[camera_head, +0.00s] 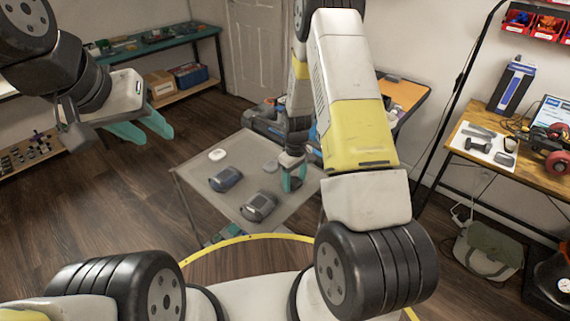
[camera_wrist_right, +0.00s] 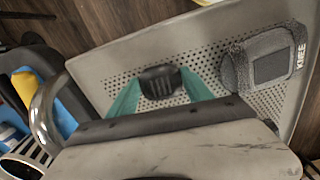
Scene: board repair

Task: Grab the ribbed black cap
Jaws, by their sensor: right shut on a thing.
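The ribbed black cap (camera_wrist_right: 160,82) is between the teal fingertips of my right gripper (camera_wrist_right: 161,92), which is shut on it, in the right wrist view. In the head view my right gripper (camera_head: 293,180) is low at the right part of the grey perforated table (camera_head: 240,158); the cap is too hidden there to make out. I cannot tell whether the cap still touches the table. My left gripper (camera_head: 141,128) is raised at the left, away from the table, with its teal fingers apart and empty.
A grey knee pad (camera_wrist_right: 268,58) lies right of the cap in the wrist view. Two dark pads (camera_head: 226,179) (camera_head: 259,206) and a white round item (camera_head: 217,155) are on the table. A blue and black toolbox (camera_head: 268,123) stands behind. A workbench (camera_head: 487,150) is at the right.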

